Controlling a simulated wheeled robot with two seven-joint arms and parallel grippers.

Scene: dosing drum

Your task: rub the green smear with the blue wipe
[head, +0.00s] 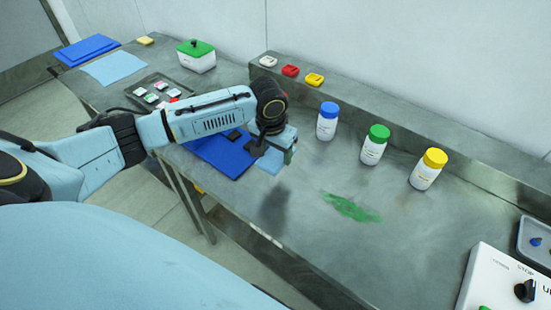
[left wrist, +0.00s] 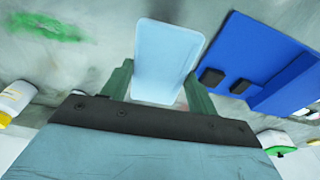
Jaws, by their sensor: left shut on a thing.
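The green smear (head: 351,207) is a streak on the steel bench, right of centre in the head view. It also shows at the top left of the left wrist view (left wrist: 45,26). My left gripper (head: 268,147) is to the left of the smear, above the bench. It is shut on the light blue wipe (left wrist: 168,58), which sticks out flat from between the fingers. In the head view the wipe (head: 270,168) hangs below the gripper, partly hidden by it, beside a dark blue mat. My right gripper is not in view.
The dark blue mat (head: 222,157) lies beside my left gripper. Three white bottles with blue (head: 327,121), green (head: 375,145) and yellow (head: 428,169) lids stand behind the smear. A white control box (head: 490,280) is at the lower right. The bench between wipe and smear is clear.

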